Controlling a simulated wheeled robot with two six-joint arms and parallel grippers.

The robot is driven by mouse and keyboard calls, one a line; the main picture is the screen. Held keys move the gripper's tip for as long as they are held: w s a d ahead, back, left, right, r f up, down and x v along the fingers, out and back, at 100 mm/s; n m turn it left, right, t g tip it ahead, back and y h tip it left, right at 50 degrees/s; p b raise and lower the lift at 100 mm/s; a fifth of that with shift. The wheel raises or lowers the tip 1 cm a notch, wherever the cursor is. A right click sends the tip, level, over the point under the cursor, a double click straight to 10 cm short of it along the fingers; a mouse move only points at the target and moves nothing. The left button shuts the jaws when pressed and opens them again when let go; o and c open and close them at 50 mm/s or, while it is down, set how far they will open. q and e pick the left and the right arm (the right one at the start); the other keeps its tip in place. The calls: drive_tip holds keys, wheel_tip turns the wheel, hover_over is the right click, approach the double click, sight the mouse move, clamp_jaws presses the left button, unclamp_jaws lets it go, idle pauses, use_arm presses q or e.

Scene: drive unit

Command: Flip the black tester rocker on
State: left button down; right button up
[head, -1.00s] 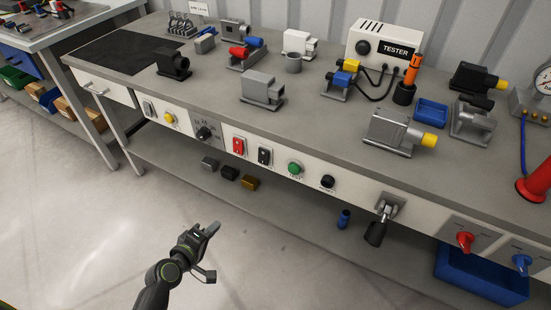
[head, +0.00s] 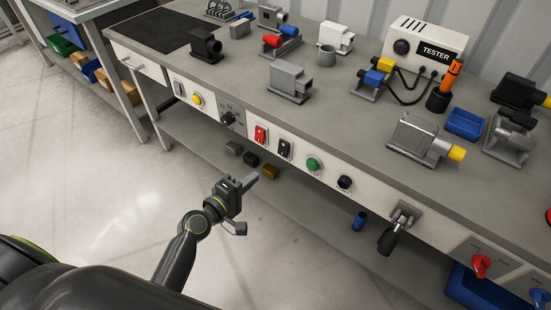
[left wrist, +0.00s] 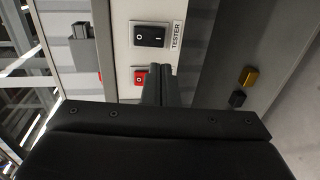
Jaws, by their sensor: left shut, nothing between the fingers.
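The black tester rocker (head: 285,149) sits on the white front panel of the workbench, just right of a red rocker (head: 260,134). In the left wrist view the black rocker (left wrist: 149,37) has O and I marks and a TESTER label beside it; I cannot tell which side is pressed. My left gripper (head: 252,181) is shut and empty, in front of and below the panel, apart from the rocker. Its fingers (left wrist: 160,80) point toward the panel in the wrist view, next to the red rocker. My right gripper is not in view.
A green button (head: 313,164), a black knob (head: 345,182) and a lever (head: 395,230) lie right along the panel. A selector dial (head: 228,118) is to the left. Small blocks sit on the lower shelf (head: 310,190). The floor before the bench is clear.

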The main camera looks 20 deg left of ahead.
use_arm(q)
approach(282, 154)
drive_tip(key=x, duration=0.5)
drive_tip(key=shift+w+d+f, duration=0.1)
drive_tip(key=shift+w, duration=0.05)
drive_tip(key=shift+w+d+f, duration=0.1)
drive_tip(key=shift+w+d, duration=0.1)
drive_tip(key=shift+w, duration=0.5)
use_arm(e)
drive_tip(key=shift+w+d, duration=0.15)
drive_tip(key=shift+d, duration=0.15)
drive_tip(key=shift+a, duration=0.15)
